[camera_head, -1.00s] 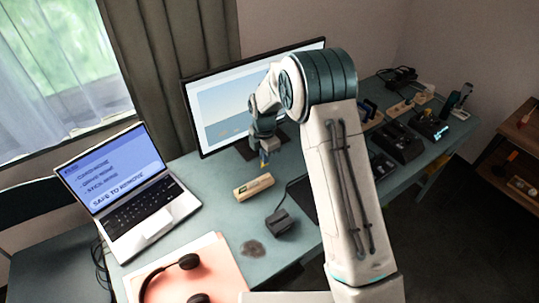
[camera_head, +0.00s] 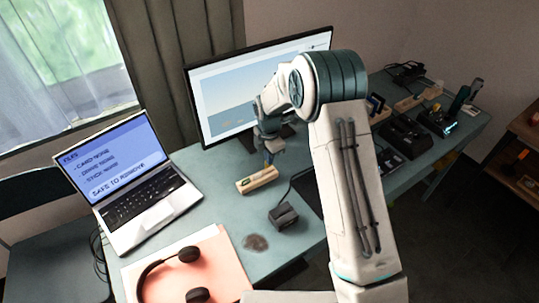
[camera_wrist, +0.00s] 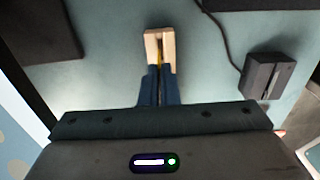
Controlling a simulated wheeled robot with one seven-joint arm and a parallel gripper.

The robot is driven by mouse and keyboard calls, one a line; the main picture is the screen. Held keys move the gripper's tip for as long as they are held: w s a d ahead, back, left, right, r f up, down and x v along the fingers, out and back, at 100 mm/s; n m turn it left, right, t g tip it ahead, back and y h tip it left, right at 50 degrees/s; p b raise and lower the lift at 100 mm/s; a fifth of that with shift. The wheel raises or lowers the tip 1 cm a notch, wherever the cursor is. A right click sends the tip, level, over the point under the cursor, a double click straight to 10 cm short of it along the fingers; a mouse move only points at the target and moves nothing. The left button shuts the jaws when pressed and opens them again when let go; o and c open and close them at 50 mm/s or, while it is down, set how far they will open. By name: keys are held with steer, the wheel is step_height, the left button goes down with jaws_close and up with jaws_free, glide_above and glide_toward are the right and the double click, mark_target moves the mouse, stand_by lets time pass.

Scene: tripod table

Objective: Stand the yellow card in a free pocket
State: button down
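The yellow card shows as a thin sliver in the wrist view (camera_wrist: 158,57), between my fingertips. My gripper (camera_head: 270,162) points down at the far end of a pale wooden block (camera_head: 253,183) on the desk. In the wrist view, my gripper (camera_wrist: 159,76) has its two blue fingers close together on the card. The wooden block (camera_wrist: 151,40) is straight ahead of the fingertips, with the card in line with its middle. The card is hidden in the head view. I cannot tell whether it is inside a pocket or just above one.
A dark box-shaped device (camera_head: 283,215) with a cable stands right of the block. A monitor (camera_head: 215,105) is behind, and an open laptop (camera_head: 135,190) is at left. Headphones (camera_head: 165,268) lie on a pink mat. Several dark devices (camera_head: 405,135) sit at the far right.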

steer(key=shift+f, duration=0.7)
steer(key=shift+f+b, duration=1.4)
steer(key=shift+b, duration=0.25)
stand_by(1.2)
steer(key=c, duration=1.6)
jaws_free()
step_height(320, 180, up, 14)
steer(key=b, duration=0.1)
steer(key=shift+f, duration=0.1)
